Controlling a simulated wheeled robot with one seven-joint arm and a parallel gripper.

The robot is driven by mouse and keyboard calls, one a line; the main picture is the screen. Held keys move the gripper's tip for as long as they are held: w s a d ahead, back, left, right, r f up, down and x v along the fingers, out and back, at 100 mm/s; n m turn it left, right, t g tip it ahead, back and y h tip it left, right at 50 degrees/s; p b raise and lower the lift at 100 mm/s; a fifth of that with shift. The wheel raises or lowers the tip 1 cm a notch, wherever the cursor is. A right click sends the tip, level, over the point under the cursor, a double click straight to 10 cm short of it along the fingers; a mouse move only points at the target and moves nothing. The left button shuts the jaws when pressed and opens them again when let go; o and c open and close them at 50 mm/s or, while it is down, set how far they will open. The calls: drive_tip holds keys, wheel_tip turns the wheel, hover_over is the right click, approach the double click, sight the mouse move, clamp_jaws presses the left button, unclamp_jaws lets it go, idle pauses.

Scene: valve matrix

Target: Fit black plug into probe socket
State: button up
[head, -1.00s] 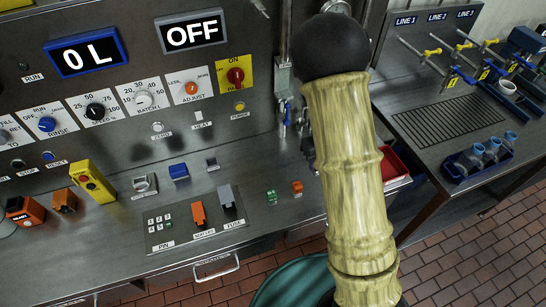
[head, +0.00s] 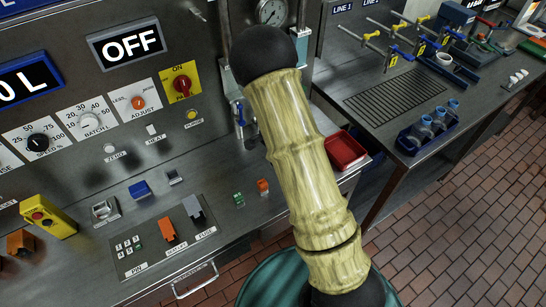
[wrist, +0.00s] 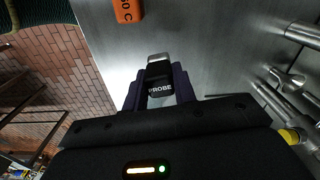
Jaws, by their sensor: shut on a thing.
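The black plug (wrist: 159,88) shows in the wrist view, with PROBE in white letters on it and a pale metal end facing away from me. My gripper (wrist: 160,80) has dark purple fingers on both sides of the plug and is shut on it. The plug's metal end is in front of a grey steel surface; I cannot tell how far off that is. I cannot make out a probe socket in either view. My gripper and the plug do not show in the head view, where my bamboo-patterned arm covers the middle.
An orange block (wrist: 128,10) marked "0 C" is ahead in the wrist view, with metal pipes (wrist: 290,85) on the right. The head view shows the control panel (head: 75,100), a red tray (head: 345,150) and a blue rack (head: 428,130) on the right bench.

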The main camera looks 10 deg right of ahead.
drive_tip(key=n, duration=0.2)
drive_tip(key=f+n, duration=0.1)
drive_tip(key=n, duration=0.1)
drive_tip(key=w+f+n, duration=0.1)
drive_tip(key=n, duration=0.4)
drive_tip(key=f+n, duration=0.1)
drive_tip(key=n, duration=0.2)
drive_tip(key=shift+w+f+n, duration=0.25)
drive_tip(key=shift+w+n, duration=0.05)
drive_tip(key=shift+n, duration=0.1)
drive_tip(key=shift+a+f, duration=0.1)
